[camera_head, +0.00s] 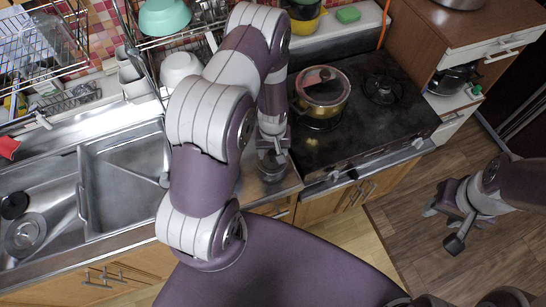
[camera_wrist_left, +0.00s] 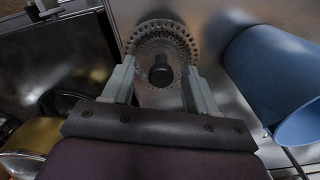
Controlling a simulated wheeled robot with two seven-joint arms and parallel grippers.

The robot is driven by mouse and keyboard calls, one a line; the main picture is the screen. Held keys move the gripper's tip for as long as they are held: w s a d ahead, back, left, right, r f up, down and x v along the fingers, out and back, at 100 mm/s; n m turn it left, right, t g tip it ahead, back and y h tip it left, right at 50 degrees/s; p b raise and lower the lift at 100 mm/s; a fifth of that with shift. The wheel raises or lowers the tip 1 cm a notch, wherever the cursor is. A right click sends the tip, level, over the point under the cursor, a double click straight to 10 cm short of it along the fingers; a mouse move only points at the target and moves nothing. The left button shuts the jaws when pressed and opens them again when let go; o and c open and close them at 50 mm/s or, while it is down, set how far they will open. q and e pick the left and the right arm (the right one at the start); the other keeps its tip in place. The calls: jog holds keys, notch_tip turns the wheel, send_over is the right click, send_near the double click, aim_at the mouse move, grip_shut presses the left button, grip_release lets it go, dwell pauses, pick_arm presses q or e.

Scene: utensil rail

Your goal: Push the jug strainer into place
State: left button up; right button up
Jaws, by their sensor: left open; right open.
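The jug strainer shows in the left wrist view as a round metal disc (camera_wrist_left: 172,41) with rows of small holes and a dark knob (camera_wrist_left: 160,72) at its middle. My left gripper (camera_wrist_left: 160,88) is open, with one finger on each side of the knob, over the disc. I cannot tell whether the fingers touch it. In the head view my left gripper (camera_head: 272,145) is above a round dark vessel (camera_head: 272,170), likely the jug, on the counter beside the stove; the gripper hides part of it. My right gripper (camera_head: 443,225) is open and empty above the floor.
A blue cylindrical thing (camera_wrist_left: 270,75) lies close to the right in the wrist view. A lidded pot (camera_head: 322,90) stands on the stove (camera_head: 365,125) to the right. The sink (camera_head: 125,180) is left of my left arm.

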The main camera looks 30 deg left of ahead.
pick_arm(q)
jog(key=shift+s+a+f, duration=0.1)
jog(key=shift+a+f, duration=0.05)
jog(key=shift+f, duration=0.45)
jog(key=shift+c, duration=1.3)
jog(key=c, duration=0.5)
grip_shut()
